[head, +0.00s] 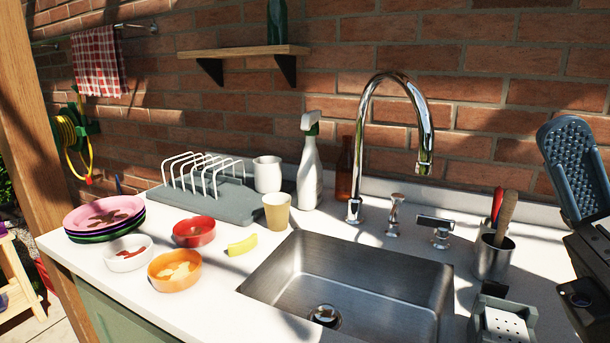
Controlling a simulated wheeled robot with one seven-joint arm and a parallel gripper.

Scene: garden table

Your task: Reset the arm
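My gripper (572,170) shows at the right edge in the head view, raised above the right end of the counter. A blue-grey part with a dotted face points up from a black body. The rest of the gripper is cut off by the frame edge, so I cannot tell whether it is open or shut. No object shows clearly in it.
The counter holds a steel sink (345,290), a tall faucet (425,120), a utensil cup (493,258), a spray bottle (309,170), a beige cup (277,212), a dish rack (215,200), stacked plates (103,215) and several bowls. A brick wall stands behind.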

